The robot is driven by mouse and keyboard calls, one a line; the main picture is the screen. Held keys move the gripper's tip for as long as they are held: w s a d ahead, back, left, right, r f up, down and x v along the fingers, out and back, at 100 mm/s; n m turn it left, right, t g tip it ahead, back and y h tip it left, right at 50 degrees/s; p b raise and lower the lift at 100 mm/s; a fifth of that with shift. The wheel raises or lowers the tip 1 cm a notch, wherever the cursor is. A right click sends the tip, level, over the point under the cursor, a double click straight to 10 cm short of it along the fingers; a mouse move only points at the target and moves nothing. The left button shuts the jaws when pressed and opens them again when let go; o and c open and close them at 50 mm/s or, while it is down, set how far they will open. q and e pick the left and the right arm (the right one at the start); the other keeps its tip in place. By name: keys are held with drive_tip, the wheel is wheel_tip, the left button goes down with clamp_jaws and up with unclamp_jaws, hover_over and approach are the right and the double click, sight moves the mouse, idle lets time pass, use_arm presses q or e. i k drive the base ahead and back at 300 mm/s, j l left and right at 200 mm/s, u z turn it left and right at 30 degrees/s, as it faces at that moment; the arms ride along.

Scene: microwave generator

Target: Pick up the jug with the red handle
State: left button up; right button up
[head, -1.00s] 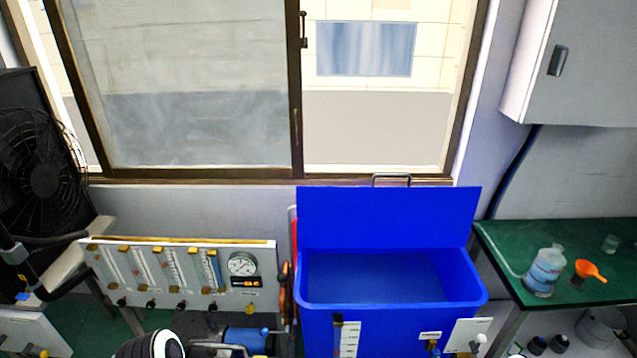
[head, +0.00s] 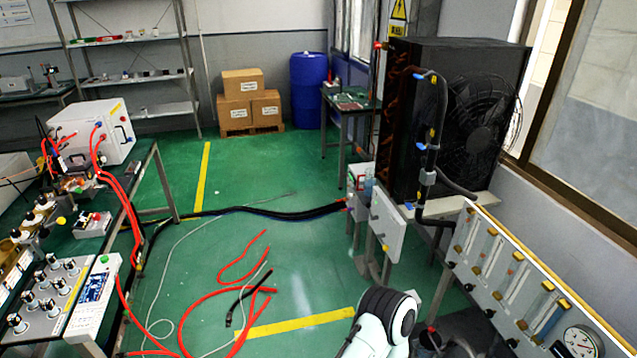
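I cannot make out a jug with a red handle in the head view. Neither of my grippers is in view. A white and black rounded part that looks like one of my arm links shows at the bottom centre, with no fingers visible.
A workbench with instruments (head: 92,300) stands at left. Red hoses (head: 190,312) and a black cable (head: 270,209) lie on the green floor (head: 225,240). A black fan unit (head: 455,110) and flowmeter panel (head: 530,285) stand at right. Boxes (head: 240,84) and a blue barrel (head: 307,90) are at the back.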

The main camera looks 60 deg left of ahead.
sight(369, 180)
drive_tip(key=u, duration=1.7)
drive_tip(key=z, duration=2.65)
drive_tip(key=u, duration=2.7)
drive_tip(key=i+j+u, duration=0.2)
drive_tip(key=i, duration=0.3)
